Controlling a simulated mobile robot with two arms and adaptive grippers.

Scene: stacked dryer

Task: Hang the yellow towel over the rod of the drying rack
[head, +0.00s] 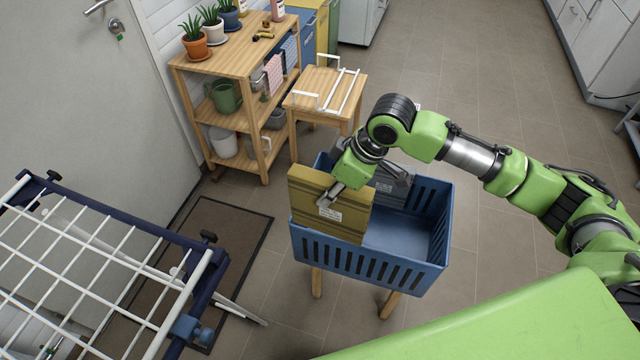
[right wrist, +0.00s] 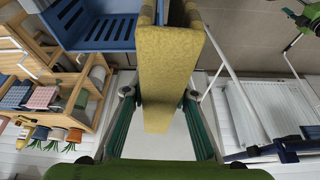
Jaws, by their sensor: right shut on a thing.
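The yellow towel (head: 315,203) is folded into a thick, flat block with a white label. It stands on edge at the near left side of the blue basket, overlapping its rim. I cannot tell whether it touches the basket. My right gripper (head: 347,188) is shut on the towel from above. In the right wrist view, the towel (right wrist: 168,75) lies between the fingers. The drying rack (head: 95,262), white wires in a dark blue frame, stands at the lower left, apart from the towel. A small green and dark part at the wrist view's top right looks like my left gripper (right wrist: 306,17).
The blue basket (head: 428,225) stands on wooden legs and holds a grey labelled item (head: 390,187). A wooden stool (head: 322,97) and a shelf with plants (head: 235,50) stand behind. A dark mat (head: 250,225) lies between rack and basket. Floor at the right back is clear.

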